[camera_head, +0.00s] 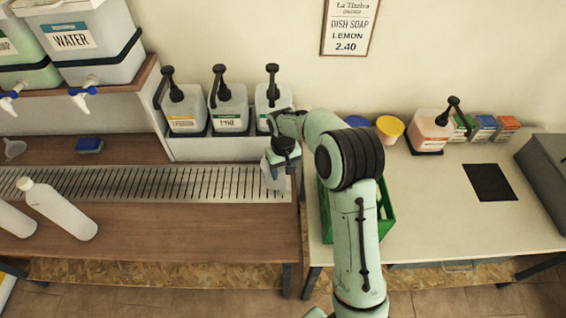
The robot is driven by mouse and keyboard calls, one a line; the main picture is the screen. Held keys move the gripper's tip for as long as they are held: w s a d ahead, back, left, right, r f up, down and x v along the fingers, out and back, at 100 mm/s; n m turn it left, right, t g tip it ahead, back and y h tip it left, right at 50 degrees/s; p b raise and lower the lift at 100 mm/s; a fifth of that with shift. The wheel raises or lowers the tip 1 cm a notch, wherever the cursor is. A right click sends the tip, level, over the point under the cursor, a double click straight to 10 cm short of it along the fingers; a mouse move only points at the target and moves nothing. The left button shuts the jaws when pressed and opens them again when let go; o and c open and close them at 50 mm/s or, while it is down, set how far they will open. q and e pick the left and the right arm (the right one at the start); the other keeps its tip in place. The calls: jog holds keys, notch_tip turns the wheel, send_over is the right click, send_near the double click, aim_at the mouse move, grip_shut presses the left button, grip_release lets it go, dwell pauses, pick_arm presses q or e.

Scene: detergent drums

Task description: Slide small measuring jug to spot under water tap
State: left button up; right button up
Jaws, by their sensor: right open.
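A pale, see-through vessel (273,176), which looks like the small measuring jug, stands at the right end of the metal drip grate (150,183). My right gripper (281,163) is open over its upper right part and hides some of it. I cannot tell whether they touch. The water drum (97,58), labelled WATER, is on the raised shelf at the upper left. Its tap (82,92) has a blue handle and hangs over the shelf's front edge, well to the left of the jug. My left gripper is not in view.
A blue sponge (89,145) and a clear funnel-like item (14,148) are behind the grate. Pump bottles (228,108) line the back. A green crate (385,215) is partly behind my arm.

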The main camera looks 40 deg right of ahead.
aim_at(283, 182)
notch_tip(283, 182, down, 9)
dwell(0.3)
grip_shut()
